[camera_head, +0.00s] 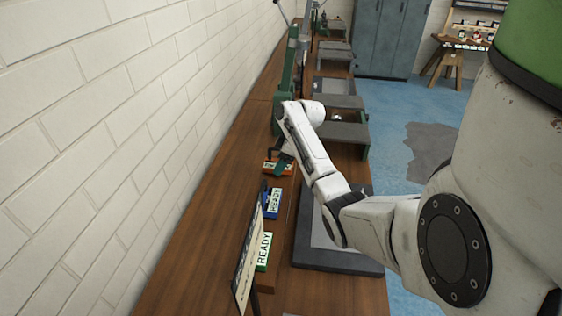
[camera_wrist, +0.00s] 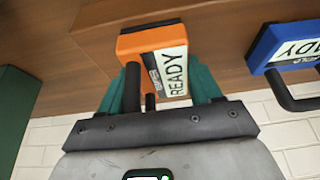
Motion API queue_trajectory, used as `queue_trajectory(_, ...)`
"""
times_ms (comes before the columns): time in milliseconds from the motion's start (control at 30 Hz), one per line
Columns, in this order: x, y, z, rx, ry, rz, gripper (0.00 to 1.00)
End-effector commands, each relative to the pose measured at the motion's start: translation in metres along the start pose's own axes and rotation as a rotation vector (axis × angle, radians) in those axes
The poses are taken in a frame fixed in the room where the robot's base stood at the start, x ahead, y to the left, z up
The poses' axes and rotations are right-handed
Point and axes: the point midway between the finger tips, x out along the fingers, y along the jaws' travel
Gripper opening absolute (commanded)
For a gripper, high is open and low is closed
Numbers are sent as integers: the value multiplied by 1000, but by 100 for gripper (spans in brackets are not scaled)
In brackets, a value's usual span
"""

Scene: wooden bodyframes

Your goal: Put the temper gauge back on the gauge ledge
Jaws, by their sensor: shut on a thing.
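An orange gauge (camera_head: 270,167) with a READY label and a black handle is in my gripper (camera_head: 283,162). In the wrist view the orange gauge (camera_wrist: 130,43) sits between the green fingers of my gripper (camera_wrist: 157,88), which are shut on it. I take it for the temper gauge, but its name is too small to read. It is close above or on the narrow wooden ledge (camera_head: 281,231) along the wall; I cannot tell whether it touches. My wrist hides part of it in the head view.
A blue READY gauge (camera_head: 272,203) and a green READY gauge (camera_head: 264,251) stand nearer on the ledge. A grey tray (camera_head: 320,258) and green-posted machines (camera_head: 287,75) line the bench to the right and behind.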

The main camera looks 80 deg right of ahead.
Motion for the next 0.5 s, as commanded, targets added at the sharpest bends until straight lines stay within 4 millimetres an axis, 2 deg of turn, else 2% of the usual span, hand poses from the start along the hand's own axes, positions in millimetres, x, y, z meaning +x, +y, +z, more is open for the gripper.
queue_trajectory(167, 2, 0, 1, 0, 0, 1, 18)
queue_trajectory(200, 2, 0, 1, 0, 0, 0, 66)
queue_trajectory(433, 2, 0, 1, 0, 0, 0, 88)
queue_trajectory(500, 2, 0, 1, 0, 0, 0, 89)
